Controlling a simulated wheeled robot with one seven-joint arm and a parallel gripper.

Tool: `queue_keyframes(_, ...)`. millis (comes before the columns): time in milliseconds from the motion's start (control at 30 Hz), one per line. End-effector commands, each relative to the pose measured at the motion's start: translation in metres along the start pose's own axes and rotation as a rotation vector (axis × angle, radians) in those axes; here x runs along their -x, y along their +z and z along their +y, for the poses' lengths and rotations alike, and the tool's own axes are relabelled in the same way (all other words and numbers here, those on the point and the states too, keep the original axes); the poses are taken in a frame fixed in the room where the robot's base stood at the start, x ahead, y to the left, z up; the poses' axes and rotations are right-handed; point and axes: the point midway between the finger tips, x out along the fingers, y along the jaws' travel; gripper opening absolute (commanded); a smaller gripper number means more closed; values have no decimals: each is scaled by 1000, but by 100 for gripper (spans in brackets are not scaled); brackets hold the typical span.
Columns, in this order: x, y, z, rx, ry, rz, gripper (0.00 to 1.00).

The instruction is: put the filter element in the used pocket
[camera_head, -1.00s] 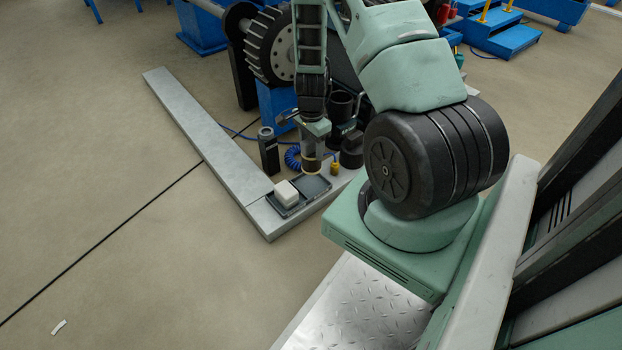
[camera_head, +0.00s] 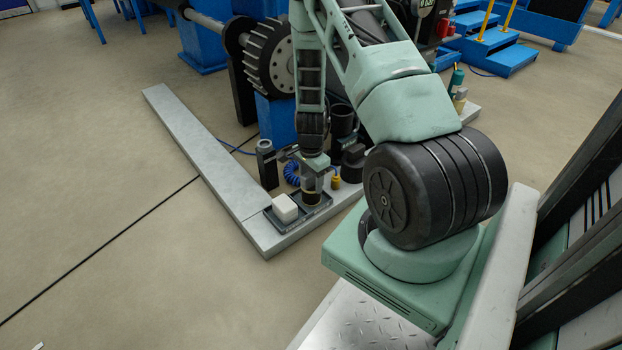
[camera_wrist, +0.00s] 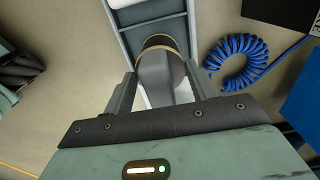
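The filter element (camera_head: 311,195) is a short upright cylinder with a dark end and a tan band. My gripper (camera_head: 312,181) is shut on it, one finger on each side; in the wrist view the element (camera_wrist: 161,68) sits between the fingers. The element is at the right pocket of the small grey tray (camera_head: 275,222); I cannot tell whether its bottom touches the pocket floor. A white block (camera_head: 285,207) sits in the left pocket. Pocket labels do not show. In the wrist view, the tray (camera_wrist: 118,38) lies below the element, partly hidden by it.
The tray stands on the corner of a grey plinth (camera_head: 205,150). A black canister (camera_head: 266,165), a coiled blue hose (camera_head: 293,174), a small yellow item (camera_head: 335,182) and dark cylinders (camera_head: 352,163) stand close behind and beside it. The floor in front is clear.

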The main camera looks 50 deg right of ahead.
Motion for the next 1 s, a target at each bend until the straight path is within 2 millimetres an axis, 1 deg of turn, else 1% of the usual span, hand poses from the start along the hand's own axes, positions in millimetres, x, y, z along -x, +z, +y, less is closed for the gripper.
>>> queue_keyframes(33, 0, 0, 0, 0, 0, 0, 68)
queue_keyframes(67, 0, 0, 0, 0, 0, 0, 76)
queue_keyframes(100, 0, 0, 0, 0, 0, 0, 79)
queue_keyframes(367, 1, 0, 0, 0, 0, 0, 79)
queue_keyframes(467, 8, 0, 0, 0, 0, 0, 79)
queue_keyframes(567, 21, 0, 0, 0, 0, 0, 79)
queue_keyframes(800, 70, 0, 0, 0, -1, 0, 79)
queue_keyframes(1000, 104, 0, 0, 0, 0, 1, 79)
